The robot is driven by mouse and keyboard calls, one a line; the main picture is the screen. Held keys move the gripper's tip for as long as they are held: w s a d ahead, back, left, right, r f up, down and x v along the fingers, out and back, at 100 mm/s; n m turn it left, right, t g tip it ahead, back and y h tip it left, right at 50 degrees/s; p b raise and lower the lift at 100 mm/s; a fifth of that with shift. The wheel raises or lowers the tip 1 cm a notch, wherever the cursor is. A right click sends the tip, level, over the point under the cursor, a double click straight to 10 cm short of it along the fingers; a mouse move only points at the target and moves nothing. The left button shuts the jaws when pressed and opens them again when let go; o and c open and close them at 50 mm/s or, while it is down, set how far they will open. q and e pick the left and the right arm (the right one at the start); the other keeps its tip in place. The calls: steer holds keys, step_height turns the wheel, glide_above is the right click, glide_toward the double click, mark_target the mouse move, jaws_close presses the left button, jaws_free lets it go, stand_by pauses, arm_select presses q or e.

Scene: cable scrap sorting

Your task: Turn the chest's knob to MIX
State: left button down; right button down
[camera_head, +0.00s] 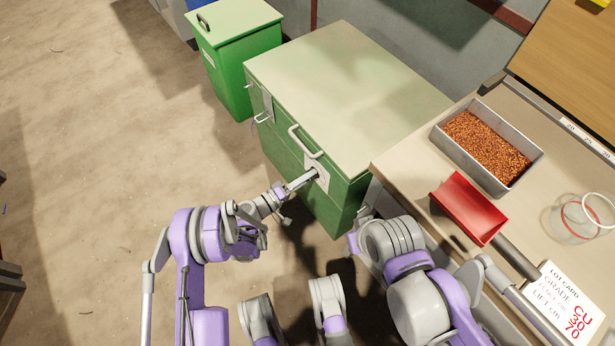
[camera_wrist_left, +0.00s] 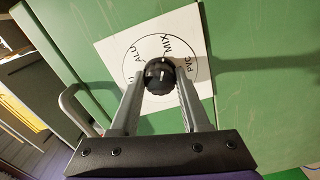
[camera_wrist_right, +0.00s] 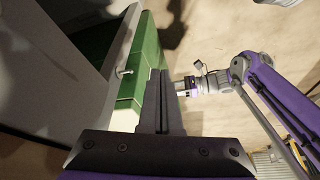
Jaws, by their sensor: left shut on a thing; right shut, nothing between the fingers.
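The green chest (camera_head: 285,155) with a pale lid stands at upper middle in the head view. On its front is a white dial plate (camera_wrist_left: 120,50) with a black knob (camera_wrist_left: 160,78). ALU, MIX and PVC can be read around it; another label is hidden. A white mark on the knob points up in the left wrist view, close to MIX; its exact alignment is hard to tell. My left gripper (camera_head: 305,180) is shut on the knob, one finger each side. My right gripper (camera_wrist_right: 161,78) is shut and empty, away from the knob.
A chest handle (camera_head: 304,142) is close beside the dial. A green bin (camera_head: 235,60) stands behind left. The workbench at right holds a metal tray of copper granules (camera_head: 520,165), a red scoop (camera_head: 468,207), a glass jar (camera_head: 580,218) and a lot card (camera_head: 562,305).

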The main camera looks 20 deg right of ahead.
stand_by(0.4)
arm_select(q)
steer(key=shift+c, duration=1.9)
jaws_free()
steer(key=p+v, duration=0.2)
steer(key=v, duration=0.8)
steer(key=shift+a, duration=0.4)
steer(key=shift+s+r, duration=0.1)
steer(key=shift+r, duration=0.05)
